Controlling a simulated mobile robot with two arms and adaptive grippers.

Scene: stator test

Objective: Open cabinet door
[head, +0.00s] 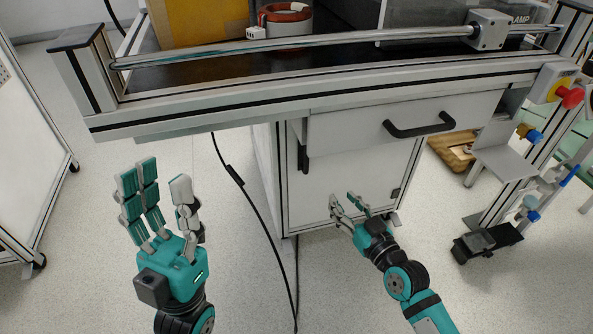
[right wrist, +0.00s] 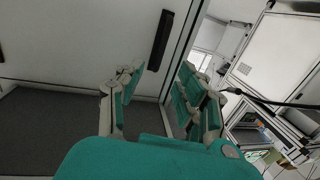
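The cabinet door (head: 352,182) is a light panel under a drawer and appears shut. Its black vertical handle (head: 304,152) is near the door's left edge; the handle also shows in the right wrist view (right wrist: 161,40). My right gripper (head: 342,197) is open and empty in front of the lower door, below and right of the handle in the head view. In the right wrist view its fingers (right wrist: 160,75) are spread, with the handle beyond them. My left gripper (head: 158,173) is open and empty, left of the cabinet with fingers pointing up.
The drawer (head: 360,117) has a black handle (head: 420,125). Above it is a workbench with a metal rail (head: 300,43). A red emergency button (head: 571,97) sits on the right post. A black cable (head: 250,195) hangs left of the cabinet. Floor at left is clear.

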